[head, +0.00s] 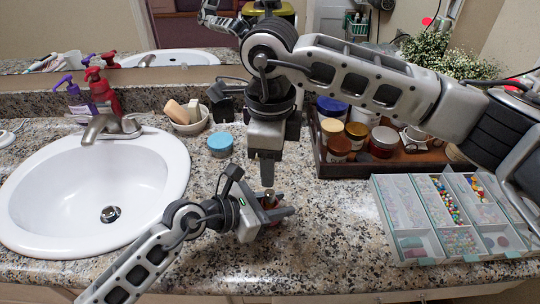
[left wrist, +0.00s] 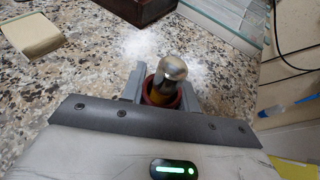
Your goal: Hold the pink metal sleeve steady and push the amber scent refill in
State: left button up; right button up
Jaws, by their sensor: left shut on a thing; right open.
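The pink metal sleeve (left wrist: 149,98) shows as a dark reddish ring between the fingers of my left gripper (left wrist: 162,93), which is shut on it. The amber scent refill (left wrist: 163,98) stands in the sleeve's mouth, with a shiny rounded silver top (left wrist: 172,68) sticking up above the rim. In the head view my left gripper (head: 275,207) holds the sleeve (head: 268,203) over the counter, and the small refill top (head: 269,192) shows above it. My right gripper (head: 266,170) points down close above the refill, open; its fingers overlap in this view, and the exact gap cannot be told.
A white sink (head: 60,205) lies at left. A blue-lidded tub (head: 220,143) and a soap bowl (head: 188,126) stand behind my left gripper. A wooden tray (head: 345,170) of jars and a clear compartment box (head: 400,215) stand at right. The front counter is clear.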

pick_arm(q)
jog(key=o, duration=1.1)
jog(key=shift+c, duration=0.2)
